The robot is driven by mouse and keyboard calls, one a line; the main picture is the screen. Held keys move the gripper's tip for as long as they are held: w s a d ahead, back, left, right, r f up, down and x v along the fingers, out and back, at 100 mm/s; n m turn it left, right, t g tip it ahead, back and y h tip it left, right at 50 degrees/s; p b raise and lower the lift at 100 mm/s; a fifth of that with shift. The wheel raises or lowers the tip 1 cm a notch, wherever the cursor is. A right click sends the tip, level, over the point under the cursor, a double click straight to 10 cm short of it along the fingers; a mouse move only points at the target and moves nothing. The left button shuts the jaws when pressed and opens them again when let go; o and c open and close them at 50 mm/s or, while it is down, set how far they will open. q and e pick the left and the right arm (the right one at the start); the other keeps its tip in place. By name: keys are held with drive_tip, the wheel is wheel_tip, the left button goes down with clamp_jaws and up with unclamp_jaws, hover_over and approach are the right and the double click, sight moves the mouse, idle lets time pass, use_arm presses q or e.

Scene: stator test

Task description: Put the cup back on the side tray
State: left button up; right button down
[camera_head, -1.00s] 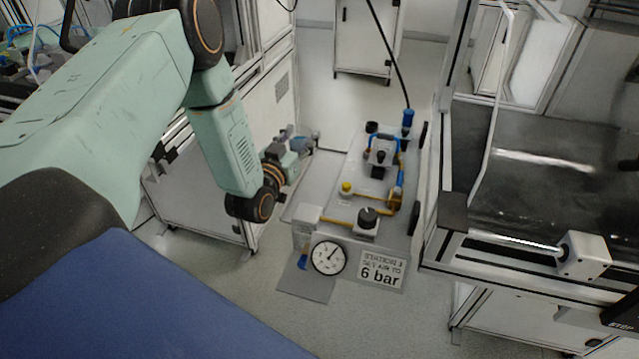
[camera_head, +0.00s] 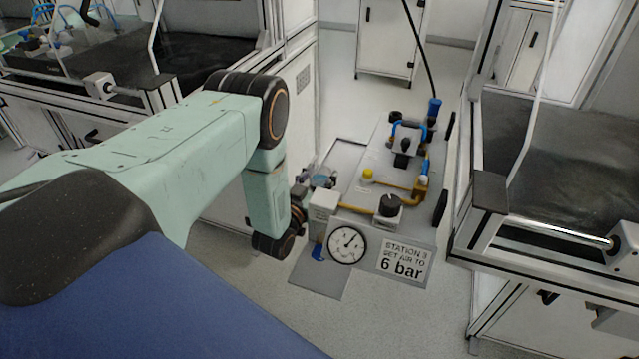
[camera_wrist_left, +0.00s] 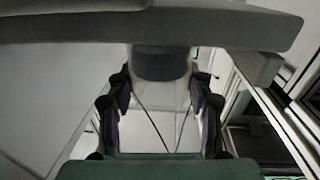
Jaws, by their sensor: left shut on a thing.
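My left gripper (camera_head: 318,181) is low at the left side of the trolley, partly hidden behind the gauge box and my own wrist. In the left wrist view, its two dark fingers (camera_wrist_left: 160,115) are shut on the cup (camera_wrist_left: 160,90), a pale, see-through thing with a dark grey-blue band towards the top of the picture. In the head view the cup is too small and covered to make out clearly. The side tray (camera_head: 345,152) is a grey, rimmed surface on the trolley's left side, beside the gripper. I cannot tell whether the cup touches it. My right gripper is not in view.
The trolley carries a pressure gauge (camera_head: 347,244), a "6 bar" sign (camera_head: 404,262), a black knob (camera_head: 390,205) and yellow pipes (camera_head: 365,212). A workbench (camera_head: 490,195) stands close on the right, another cabinet (camera_head: 300,100) on the left. Floor shows in front.

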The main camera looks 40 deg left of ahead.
use_arm(q)
drive_tip(key=shift+f, duration=0.8)
drive_tip(key=shift+w, duration=0.1)
drive_tip(key=shift+f+b, duration=0.15)
drive_tip(key=shift+b, duration=0.15)
drive_tip(key=o, duration=1.1)
